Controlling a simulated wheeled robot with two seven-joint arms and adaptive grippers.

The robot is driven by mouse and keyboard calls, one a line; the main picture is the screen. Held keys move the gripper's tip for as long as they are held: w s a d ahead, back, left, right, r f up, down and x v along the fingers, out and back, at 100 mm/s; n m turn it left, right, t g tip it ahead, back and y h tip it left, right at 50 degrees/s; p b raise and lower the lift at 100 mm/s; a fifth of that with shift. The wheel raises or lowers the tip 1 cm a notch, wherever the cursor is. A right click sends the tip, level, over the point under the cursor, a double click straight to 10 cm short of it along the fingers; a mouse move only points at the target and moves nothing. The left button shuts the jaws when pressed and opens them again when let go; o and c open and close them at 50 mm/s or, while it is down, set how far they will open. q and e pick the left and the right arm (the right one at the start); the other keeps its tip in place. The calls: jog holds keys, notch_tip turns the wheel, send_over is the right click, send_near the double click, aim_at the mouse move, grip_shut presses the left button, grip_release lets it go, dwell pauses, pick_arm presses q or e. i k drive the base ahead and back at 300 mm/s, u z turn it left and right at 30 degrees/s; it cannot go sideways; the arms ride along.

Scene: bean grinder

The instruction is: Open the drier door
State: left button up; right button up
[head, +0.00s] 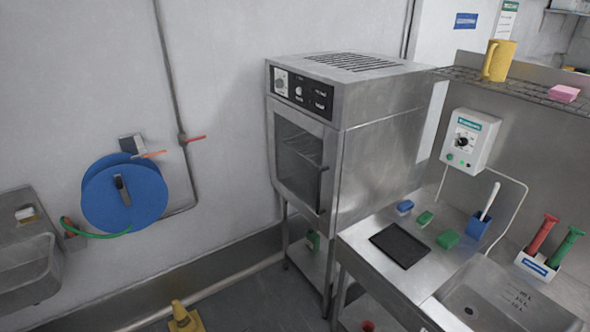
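The drier (345,130) is a steel cabinet on a stand in the middle of the head view. Its front door (300,150) has a dark glass window and looks shut. A dark vertical handle (321,190) sits on the door's right side. A black control panel (301,91) with knobs is above the door. Neither of my grippers shows in the view.
A steel counter (370,268) with a black tray (399,245), small blue and green blocks and a sink (490,300) adjoins the drier's right. A blue hose reel (124,195) hangs on the left wall. A yellow object (184,318) stands on the floor before the drier.

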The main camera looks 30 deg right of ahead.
aim_at(323, 218)
jog(key=z, duration=0.35)
jog(key=k, duration=0.45)
jog(key=z, duration=0.75)
jog(key=i, duration=1.05)
jog(key=u, duration=0.95)
